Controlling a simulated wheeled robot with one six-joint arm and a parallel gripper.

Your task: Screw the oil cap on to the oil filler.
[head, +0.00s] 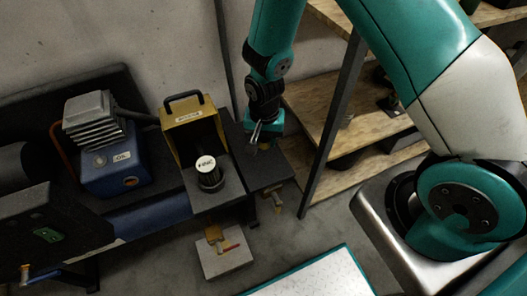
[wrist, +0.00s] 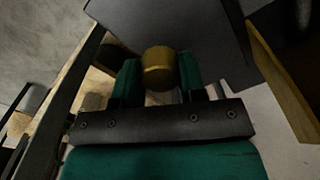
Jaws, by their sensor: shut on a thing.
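My gripper (head: 256,134) hangs over the small dark side bench, right of the yellow box. In the wrist view its teal fingers are shut on a round brass-coloured cap (wrist: 158,70), likely the oil cap. The cap is not clear in the head view. The blue machine (head: 112,176) with grey fins stands on the bench at the left, well apart from my gripper. It bears a white label reading "OIL" (head: 121,157). An orange-brown round spot (head: 130,181) is low on its front; I cannot tell if this is the oil filler.
A yellow box with a black handle (head: 189,120) stands between the machine and my gripper. A dark can with a white top (head: 207,168) is before it. Wooden shelves (head: 318,115) and a dark post (head: 334,125) are close on the right. A pale block (head: 222,257) lies on the floor.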

